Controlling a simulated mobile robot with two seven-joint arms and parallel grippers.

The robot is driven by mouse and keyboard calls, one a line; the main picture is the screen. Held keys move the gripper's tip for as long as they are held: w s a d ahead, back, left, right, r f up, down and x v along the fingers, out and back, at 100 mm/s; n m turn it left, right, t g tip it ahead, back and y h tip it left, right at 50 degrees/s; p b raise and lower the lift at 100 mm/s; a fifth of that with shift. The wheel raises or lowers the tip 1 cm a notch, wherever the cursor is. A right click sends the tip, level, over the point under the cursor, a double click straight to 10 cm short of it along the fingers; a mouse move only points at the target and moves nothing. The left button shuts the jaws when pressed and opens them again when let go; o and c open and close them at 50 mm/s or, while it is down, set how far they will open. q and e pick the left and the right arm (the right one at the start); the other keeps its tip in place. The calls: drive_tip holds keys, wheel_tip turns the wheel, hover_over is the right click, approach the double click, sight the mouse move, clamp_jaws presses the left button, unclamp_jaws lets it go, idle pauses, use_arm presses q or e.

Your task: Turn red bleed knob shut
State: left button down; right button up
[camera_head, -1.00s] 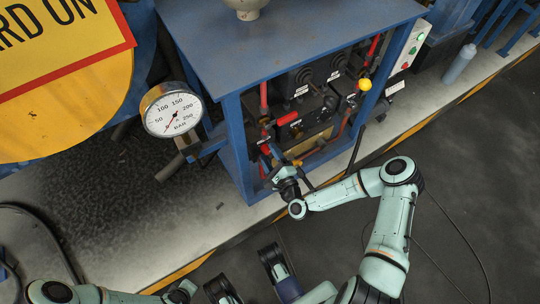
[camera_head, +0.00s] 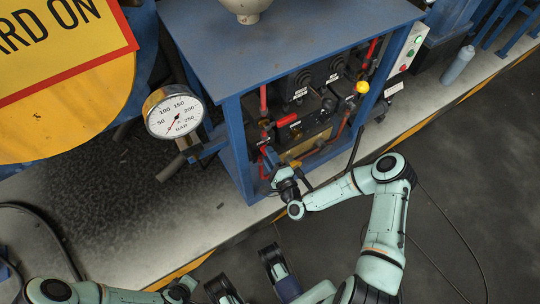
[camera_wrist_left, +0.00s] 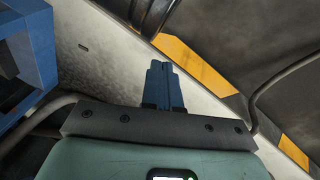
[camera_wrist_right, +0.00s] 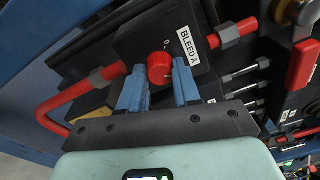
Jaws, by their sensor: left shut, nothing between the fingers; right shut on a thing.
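The red bleed knob (camera_wrist_right: 160,68) is on a black panel in the right wrist view, beside a white label reading BLEED A (camera_wrist_right: 187,46). A small white mark shows by its rim. My right gripper (camera_wrist_right: 159,84) has one blue finger on each side of the knob and is shut on it. In the head view my right gripper (camera_head: 272,158) reaches the lower left of the cabinet front, and the knob is hidden there. My left gripper (camera_wrist_left: 163,72) is shut and empty, its blue fingers together, above the pale floor strip in the left wrist view.
The blue cabinet (camera_head: 290,40) frames the panel with red pipes, a red handle (camera_head: 287,120) and a yellow knob (camera_head: 363,87). A round pressure gauge (camera_head: 175,116) stands to the left. The dark floor (camera_head: 470,190) at right is mostly clear, with a thin cable.

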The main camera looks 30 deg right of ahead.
use_arm(q)
drive_tip(key=shift+g+h, duration=0.4)
drive_tip(key=shift+g, duration=0.3)
drive_tip(key=shift+s+d+r+p, duration=0.4)
drive_tip(key=shift+s+r, duration=0.1)
drive_tip(key=shift+s, duration=0.2)
drive_tip(key=shift+s+d+r+p, duration=0.35)
drive_tip(key=shift+s+r+p, duration=0.1)
drive_tip(key=shift+s, duration=0.2)
drive_tip(key=shift+s+d+r+p, duration=0.4)
drive_tip(key=shift+s+r, duration=0.1)
drive_tip(key=shift+s, duration=0.2)
use_arm(e)
drive_tip(key=shift+d+n+t+y, duration=0.1)
drive_tip(key=shift+n+t+y, duration=0.15)
drive_tip(key=shift+n, duration=3.5)
drive_tip(key=shift+d+n+t+y, duration=0.15)
drive_tip(key=shift+n+y, duration=0.2)
drive_tip(key=shift+n, duration=3.7)
drive_tip(key=o, duration=1.1)
drive_tip(key=shift+c, duration=0.2)
drive_tip(key=shift+a, duration=0.1)
